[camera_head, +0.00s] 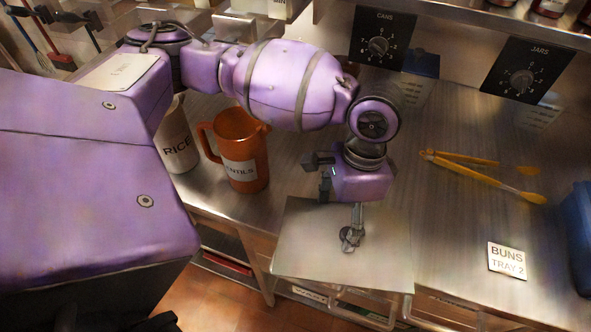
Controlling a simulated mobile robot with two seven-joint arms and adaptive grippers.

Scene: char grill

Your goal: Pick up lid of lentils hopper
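A flat grey metal panel (300,245) lies at the counter's front edge, tilted toward the front, above bins. It looks like a hopper lid, but I can read no lentils label on it. My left gripper (351,238) points down over the panel's middle. Its thin fingers are seen nearly edge-on at a small dark round part that may be a knob. I cannot tell whether they are open or closed around it. An orange pitcher (255,152) behind and left of the panel has a partly readable label ending in "NTILS". My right gripper is out of view.
A white RICE container (178,145) stands left of the pitcher. Orange-yellow tongs (482,175) and a "BUNS TRAY 2" sign (507,260) lie on the counter to the right. A blue container (580,235) is at the right edge. Counter between tongs and panel is clear.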

